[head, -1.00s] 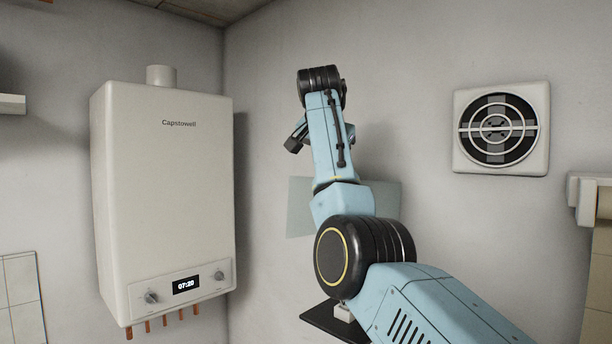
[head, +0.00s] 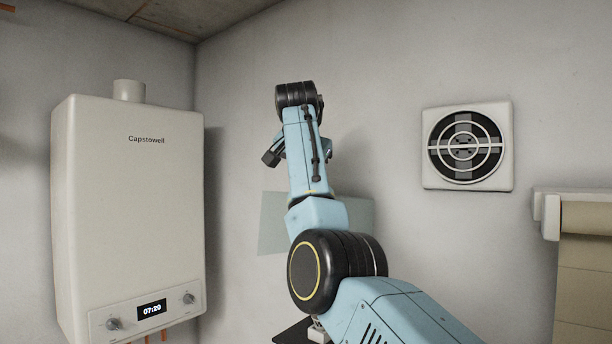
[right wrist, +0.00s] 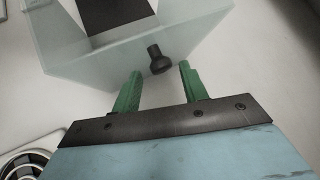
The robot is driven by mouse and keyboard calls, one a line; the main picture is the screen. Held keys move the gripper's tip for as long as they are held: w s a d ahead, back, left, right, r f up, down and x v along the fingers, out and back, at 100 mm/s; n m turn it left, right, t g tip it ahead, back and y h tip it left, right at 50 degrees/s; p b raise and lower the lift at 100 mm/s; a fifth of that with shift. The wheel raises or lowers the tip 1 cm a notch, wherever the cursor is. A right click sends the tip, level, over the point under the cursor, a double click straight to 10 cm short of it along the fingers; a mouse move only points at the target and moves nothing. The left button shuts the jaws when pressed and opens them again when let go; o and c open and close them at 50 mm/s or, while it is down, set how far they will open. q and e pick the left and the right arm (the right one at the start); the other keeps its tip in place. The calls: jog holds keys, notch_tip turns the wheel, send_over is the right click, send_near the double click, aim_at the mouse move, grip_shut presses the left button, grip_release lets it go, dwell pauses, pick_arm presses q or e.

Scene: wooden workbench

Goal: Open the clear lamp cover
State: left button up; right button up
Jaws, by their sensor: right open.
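The clear lamp cover (head: 276,222) is a pale, see-through box, partly hidden behind my right arm in the head view. In the right wrist view the clear lamp cover (right wrist: 70,68) fills the top, with a black knob (right wrist: 158,60) on its near face. My right gripper (right wrist: 160,72) is open. Its two green fingers lie on either side of the knob in the picture, with clear gaps; I cannot tell how far the tips are from it in depth. In the head view the gripper is mostly hidden behind the arm. My left gripper is not in view.
A white water heater (head: 130,210) hangs on the left wall. A round-grilled fan (head: 467,146) is on the right wall, and a rolled blind (head: 583,255) is at the far right. A dark plate (head: 293,333) shows below my arm. The wall between arm and fan is bare.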

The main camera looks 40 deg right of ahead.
jog(key=shift+s+a+r, duration=0.1)
jog(key=shift+a+r, duration=0.1)
jog(key=shift+a, duration=0.15)
jog(key=b+v, duration=0.1)
jog(key=v, duration=1.1)
jog(key=shift+s+r, duration=0.25)
jog(key=shift+s, duration=0.05)
